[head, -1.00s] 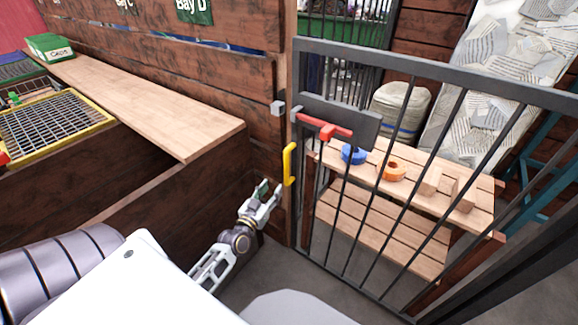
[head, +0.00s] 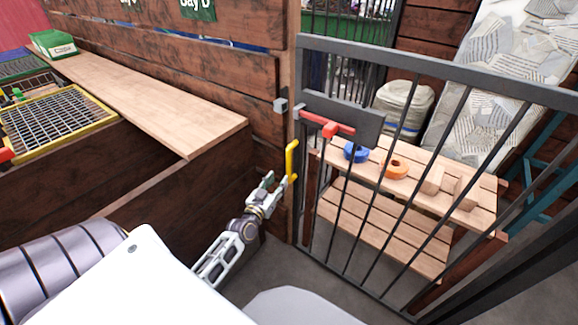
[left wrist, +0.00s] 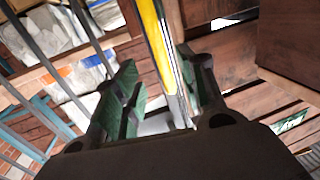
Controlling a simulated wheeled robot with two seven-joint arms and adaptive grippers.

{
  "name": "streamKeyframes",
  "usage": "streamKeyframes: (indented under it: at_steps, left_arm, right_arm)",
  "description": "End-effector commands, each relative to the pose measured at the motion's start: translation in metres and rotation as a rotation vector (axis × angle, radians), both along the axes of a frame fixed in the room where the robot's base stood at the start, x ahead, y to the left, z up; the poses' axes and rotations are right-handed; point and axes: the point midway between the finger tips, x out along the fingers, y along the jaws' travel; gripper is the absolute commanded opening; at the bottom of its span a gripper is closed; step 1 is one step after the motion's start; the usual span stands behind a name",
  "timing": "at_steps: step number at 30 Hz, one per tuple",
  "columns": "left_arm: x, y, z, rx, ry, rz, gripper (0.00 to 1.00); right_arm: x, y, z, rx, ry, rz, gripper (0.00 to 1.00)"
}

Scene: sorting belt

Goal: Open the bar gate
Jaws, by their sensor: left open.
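The dark grey bar gate (head: 443,72) stands across the right half of the head view, its bars upright and its latch side by the wooden post. A red latch handle (head: 327,126) sits on its dark plate. A yellow pull handle (head: 291,160) is fixed at the gate's latch edge. My left gripper (head: 279,182) is open, right beside the lower part of the yellow handle. In the left wrist view the yellow handle (left wrist: 155,40) runs between the two green-padded fingers; I cannot tell whether they touch it. My right gripper is not in view.
Behind the gate is a slatted wooden bench (head: 440,195) with a blue ring (head: 355,153), an orange ring (head: 396,168) and wooden blocks. A wooden wall and counter (head: 150,100) stand at the left. Grey floor shows below the gate.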

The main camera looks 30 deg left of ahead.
Motion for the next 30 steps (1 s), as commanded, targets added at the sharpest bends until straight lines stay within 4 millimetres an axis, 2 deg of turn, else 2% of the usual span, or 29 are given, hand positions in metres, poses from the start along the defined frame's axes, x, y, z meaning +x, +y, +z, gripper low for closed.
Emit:
streamKeyframes:
  at_steps: [15, 30]
  left_arm:
    - [0.041, 0.005, 0.000, -0.001, 0.000, 0.000, 0.41]
    - [0.080, 0.010, 0.000, 0.000, 0.000, 0.000, 0.41]
  right_arm:
    - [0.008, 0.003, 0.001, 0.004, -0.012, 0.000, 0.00]
    - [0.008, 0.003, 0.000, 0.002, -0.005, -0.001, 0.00]
